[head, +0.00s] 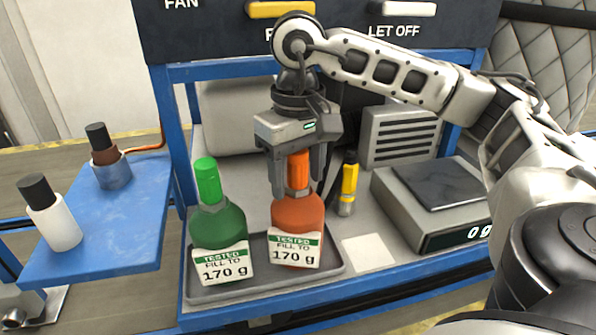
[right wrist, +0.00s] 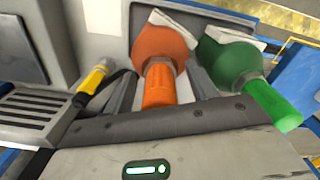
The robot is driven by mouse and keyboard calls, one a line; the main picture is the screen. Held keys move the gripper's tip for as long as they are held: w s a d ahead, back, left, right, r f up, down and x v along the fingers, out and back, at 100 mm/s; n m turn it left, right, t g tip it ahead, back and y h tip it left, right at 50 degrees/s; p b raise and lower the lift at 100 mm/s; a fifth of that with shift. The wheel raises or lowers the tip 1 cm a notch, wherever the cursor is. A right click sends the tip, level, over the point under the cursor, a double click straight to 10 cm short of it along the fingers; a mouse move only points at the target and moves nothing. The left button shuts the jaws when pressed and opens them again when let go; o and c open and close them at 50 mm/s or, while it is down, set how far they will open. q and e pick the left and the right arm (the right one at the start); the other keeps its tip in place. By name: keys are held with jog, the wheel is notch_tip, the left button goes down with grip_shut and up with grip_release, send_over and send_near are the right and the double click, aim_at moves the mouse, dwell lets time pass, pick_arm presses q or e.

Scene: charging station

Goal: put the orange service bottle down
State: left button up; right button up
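The orange service bottle (head: 298,215) stands upright on the dark tray (head: 335,262), its label reading "TESTED FILL TO 170 g". My right gripper (head: 297,188) points down over it, its fingers on both sides of the cap and neck, and looks shut on it. In the right wrist view the orange bottle (right wrist: 158,55) lies between the fingers (right wrist: 160,88), close to both. The fingers hide part of its neck. The green bottle (head: 218,222) stands beside it on the left of the tray. My left gripper is not in view.
A scale (head: 432,205) reading 0 g stands to the right, with a white square (head: 368,253) before it. A yellow and black tool (head: 348,185) stands behind the orange bottle. A blue side shelf (head: 120,225) at left holds a white bottle (head: 52,215) and a brown-banded one (head: 106,157).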

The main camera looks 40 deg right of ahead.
jog(key=shift+r, duration=0.2)
notch_tip(320, 180, up, 11)
jog(key=p, duration=0.4)
jog(key=shift+r+p, duration=0.35)
jog(key=shift+p, duration=0.05)
jog(key=shift+r, duration=0.2)
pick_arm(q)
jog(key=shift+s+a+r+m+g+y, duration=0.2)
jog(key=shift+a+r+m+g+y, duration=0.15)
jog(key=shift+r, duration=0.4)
pick_arm(e)
jog(key=shift+f, duration=0.1)
